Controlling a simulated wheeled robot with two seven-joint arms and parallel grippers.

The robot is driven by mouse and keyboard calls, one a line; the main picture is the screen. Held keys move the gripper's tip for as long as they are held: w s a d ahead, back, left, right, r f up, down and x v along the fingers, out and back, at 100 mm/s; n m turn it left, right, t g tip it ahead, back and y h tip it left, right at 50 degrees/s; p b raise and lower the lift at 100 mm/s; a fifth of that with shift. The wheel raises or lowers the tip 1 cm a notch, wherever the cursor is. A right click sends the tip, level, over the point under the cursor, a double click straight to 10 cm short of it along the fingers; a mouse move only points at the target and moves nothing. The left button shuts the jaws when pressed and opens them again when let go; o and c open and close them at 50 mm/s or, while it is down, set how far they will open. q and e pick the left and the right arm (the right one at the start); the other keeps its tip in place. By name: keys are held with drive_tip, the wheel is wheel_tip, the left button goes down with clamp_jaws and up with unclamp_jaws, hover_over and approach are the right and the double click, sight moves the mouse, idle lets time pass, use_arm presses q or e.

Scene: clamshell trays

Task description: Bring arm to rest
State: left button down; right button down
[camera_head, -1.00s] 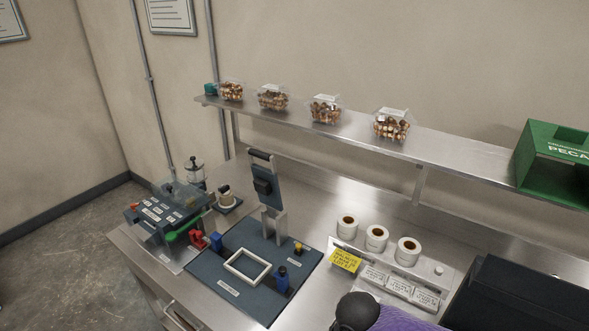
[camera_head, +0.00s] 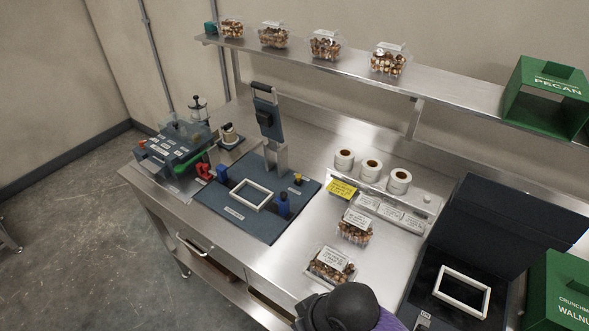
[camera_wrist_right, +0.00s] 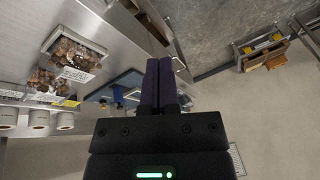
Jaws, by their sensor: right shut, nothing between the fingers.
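My right gripper (camera_wrist_right: 159,70) is shut and empty in the right wrist view, its two dark fingers side by side. In the head view part of my right arm shows at the bottom edge, dark and purple, just in front of the nearest clamshell tray. One filled clamshell tray (camera_head: 331,264) with a white label stands near the table's front edge. A second filled clamshell tray (camera_head: 354,228) stands behind it. Both also show at the left of the right wrist view, apart from the fingers. My left gripper is not in view.
Several filled clamshells (camera_head: 326,46) stand on the steel shelf (camera_head: 440,92). Three label rolls (camera_head: 371,170) sit behind a yellow note (camera_head: 342,189). A blue press station (camera_head: 222,212) is at left. Green PECAN (camera_head: 540,112) and WALNUT (camera_head: 545,290) boxes and a black open-lidded device (camera_head: 500,225) are at right.

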drive_tip(key=s+d+r+m+t+h, duration=0.15)
drive_tip(key=s+d+m+h, duration=0.4)
drive_tip(key=d, duration=0.75)
drive_tip(key=s+f+n+y+b, duration=0.25)
drive_tip(key=f+b, duration=0.75)
drive_tip(key=f, duration=1.6)
drive_tip(key=s+d+f+g+b, duration=0.1)
drive_tip(key=s+f+b, duration=0.4)
drive_tip(key=f, duration=0.6)
drive_tip(key=s+d+f+g+b, duration=0.1)
drive_tip(key=s+f+b, duration=0.4)
drive_tip(key=s+f, duration=0.5)
drive_tip(key=shift+s+d+f+m+h, duration=0.15)
drive_tip(key=shift+d+f+m+h, duration=0.15)
drive_tip(key=shift+d+f+h, duration=0.25)
drive_tip(key=shift+d+g, duration=0.1)
drive_tip(key=shift+g, duration=0.15)
